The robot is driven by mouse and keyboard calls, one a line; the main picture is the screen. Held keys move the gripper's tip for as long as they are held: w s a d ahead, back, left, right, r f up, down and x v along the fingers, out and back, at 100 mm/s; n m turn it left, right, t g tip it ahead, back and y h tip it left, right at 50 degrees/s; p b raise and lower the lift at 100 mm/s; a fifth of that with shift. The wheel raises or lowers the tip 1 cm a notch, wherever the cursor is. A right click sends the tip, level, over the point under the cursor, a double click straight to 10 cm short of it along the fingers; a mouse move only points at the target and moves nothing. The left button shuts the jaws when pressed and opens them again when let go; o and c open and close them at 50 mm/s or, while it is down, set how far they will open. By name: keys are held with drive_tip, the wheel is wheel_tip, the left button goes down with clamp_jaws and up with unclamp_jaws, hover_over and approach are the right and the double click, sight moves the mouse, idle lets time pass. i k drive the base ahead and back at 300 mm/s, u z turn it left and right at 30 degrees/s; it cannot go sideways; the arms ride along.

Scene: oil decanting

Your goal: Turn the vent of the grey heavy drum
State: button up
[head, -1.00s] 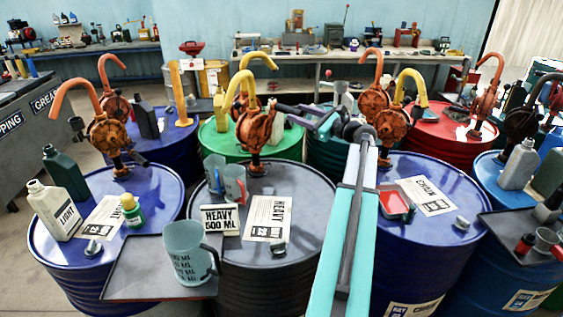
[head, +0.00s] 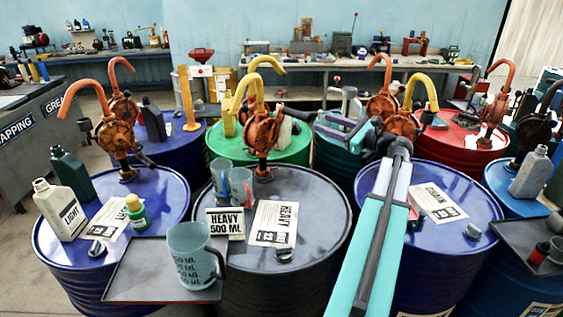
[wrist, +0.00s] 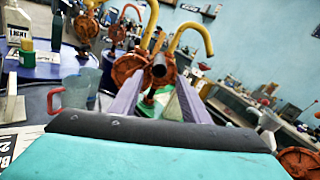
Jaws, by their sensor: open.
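The grey heavy drum (head: 321,215) stands upright at front centre in the head view, with a HEAVY sheet (head: 273,222) and a HEAVY 500 ML sign (head: 225,222) on its lid. Its vent is a small grey cap (head: 284,254) near the lid's front edge; its exact turn is too small to tell. My gripper (head: 343,118) is beyond and above this lid, to the right, well apart from the vent. In the wrist view my gripper (wrist: 158,92) has its two fingers spread, with nothing held between them. The vent is not recognisable there.
A grey jug (head: 196,258) stands on a dark tray (head: 137,272) at the front left.

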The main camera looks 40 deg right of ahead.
sight(286, 251)
drive_tip(key=k, duration=1.5)
